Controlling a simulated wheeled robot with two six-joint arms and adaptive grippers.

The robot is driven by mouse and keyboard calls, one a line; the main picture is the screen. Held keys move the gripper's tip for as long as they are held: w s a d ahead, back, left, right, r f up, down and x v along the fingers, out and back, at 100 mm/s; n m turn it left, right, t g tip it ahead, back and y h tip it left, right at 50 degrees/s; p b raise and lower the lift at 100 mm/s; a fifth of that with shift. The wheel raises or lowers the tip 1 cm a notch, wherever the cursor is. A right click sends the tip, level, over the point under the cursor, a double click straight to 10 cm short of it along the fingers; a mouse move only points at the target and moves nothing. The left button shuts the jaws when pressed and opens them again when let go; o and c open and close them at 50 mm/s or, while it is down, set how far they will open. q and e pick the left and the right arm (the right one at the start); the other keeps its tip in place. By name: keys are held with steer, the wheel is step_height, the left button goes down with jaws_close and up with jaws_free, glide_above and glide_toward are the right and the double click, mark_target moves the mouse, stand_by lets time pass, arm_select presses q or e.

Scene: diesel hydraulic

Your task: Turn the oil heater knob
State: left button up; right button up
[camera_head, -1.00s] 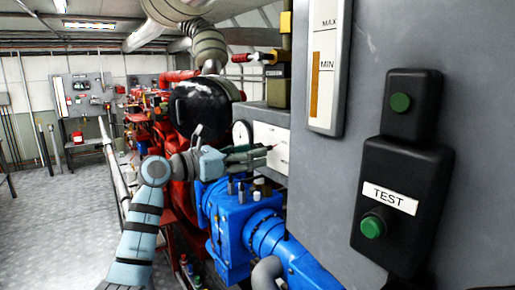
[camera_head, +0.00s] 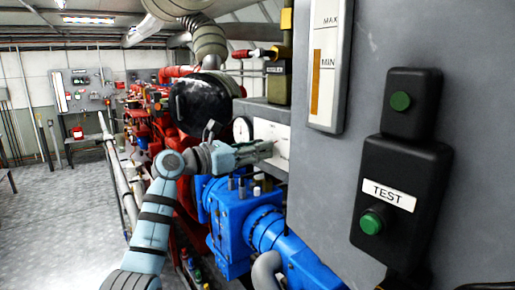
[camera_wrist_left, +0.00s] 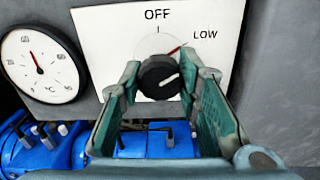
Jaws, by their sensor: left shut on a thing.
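The oil heater knob (camera_wrist_left: 159,77) is black and round, on a white plate (camera_wrist_left: 90,22) marked OFF and LOW. A red line on the plate runs toward LOW. The knob's white mark points to the right and slightly up. In the wrist view my left gripper (camera_wrist_left: 160,66) has a finger on each side of the knob and is shut on it. In the head view my left gripper (camera_head: 268,149) reaches the white plate (camera_head: 277,131), and its fingers hide the knob. My right gripper is in neither view.
A temperature dial (camera_wrist_left: 41,65) sits left of the plate. Blue machinery (camera_head: 235,215) lies below my left gripper. A grey cabinet (camera_head: 350,190) with a black TEST box (camera_head: 401,225) fills the right. Floor (camera_head: 60,220) is open at the left.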

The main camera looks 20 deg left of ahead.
arm_select(q)
steer(key=n+p, duration=0.3)
steer(key=p, duration=0.1)
steer(key=n+p, duration=0.2)
steer(key=p, duration=0.2)
steer(key=n+p, duration=0.3)
steer(key=p, duration=0.2)
steer(key=shift+r+n, duration=0.25)
steer(key=shift+n, duration=0.05)
steer(key=shift+n+p, duration=0.4)
steer(key=shift+n, duration=0.3)
steer(key=shift+f+n, duration=0.15)
steer(key=shift+n, duration=0.65)
steer(key=o, duration=1.1)
steer(key=shift+o, duration=0.2)
steer(key=shift+s+a, duration=0.1)
steer(key=shift+s, duration=0.05)
